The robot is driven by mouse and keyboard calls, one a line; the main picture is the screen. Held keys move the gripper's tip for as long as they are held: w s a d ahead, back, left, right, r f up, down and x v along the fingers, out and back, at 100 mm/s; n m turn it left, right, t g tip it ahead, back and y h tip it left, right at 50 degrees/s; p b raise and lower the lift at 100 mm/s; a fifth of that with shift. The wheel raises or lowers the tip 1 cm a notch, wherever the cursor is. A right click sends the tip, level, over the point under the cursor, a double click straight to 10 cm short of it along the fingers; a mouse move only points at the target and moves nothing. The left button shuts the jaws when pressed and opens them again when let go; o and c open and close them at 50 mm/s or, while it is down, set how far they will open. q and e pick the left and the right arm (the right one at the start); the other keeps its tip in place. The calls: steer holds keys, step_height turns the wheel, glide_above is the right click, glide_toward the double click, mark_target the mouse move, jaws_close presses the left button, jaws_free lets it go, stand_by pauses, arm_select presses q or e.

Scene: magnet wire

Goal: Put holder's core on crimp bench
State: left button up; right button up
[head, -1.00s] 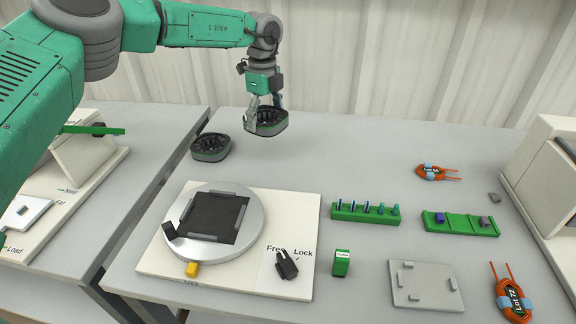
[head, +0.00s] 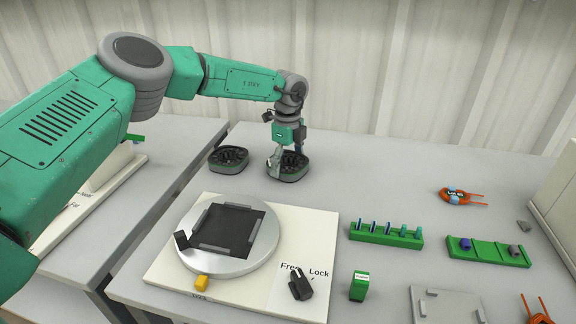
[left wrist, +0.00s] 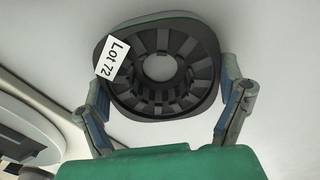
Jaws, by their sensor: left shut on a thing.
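My left gripper (head: 288,157) is shut on a dark round core (head: 288,168) with a green band, at the back of the grey table. The held core is at or just above the table top; I cannot tell whether it touches. In the left wrist view the core (left wrist: 178,92) sits between both fingers and bears a white "Lot 72" tag (left wrist: 113,58). A similar core (head: 228,158) rests on the table just to its left, apart from it. My right gripper is not in view.
A round turntable (head: 188,250) with a dark square pad and a Free/Lock knob (head: 300,285) stands in front. Another bench (head: 130,212) is at left.

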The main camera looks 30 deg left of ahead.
arm_select(q)
steer(key=shift+d, duration=0.25)
steer(key=o, duration=1.5)
steer(key=shift+d, duration=0.15)
steer(key=shift+c, duration=0.2)
steer(key=shift+d, duration=0.1)
steer(key=shift+r, duration=0.25)
step_height(320, 180, up, 12)
steer(key=p, duration=0.3)
steer(key=shift+a+f, duration=0.2)
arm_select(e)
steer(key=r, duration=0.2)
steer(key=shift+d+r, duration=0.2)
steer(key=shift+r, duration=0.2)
arm_select(q)
steer(key=shift+a, duration=0.1)
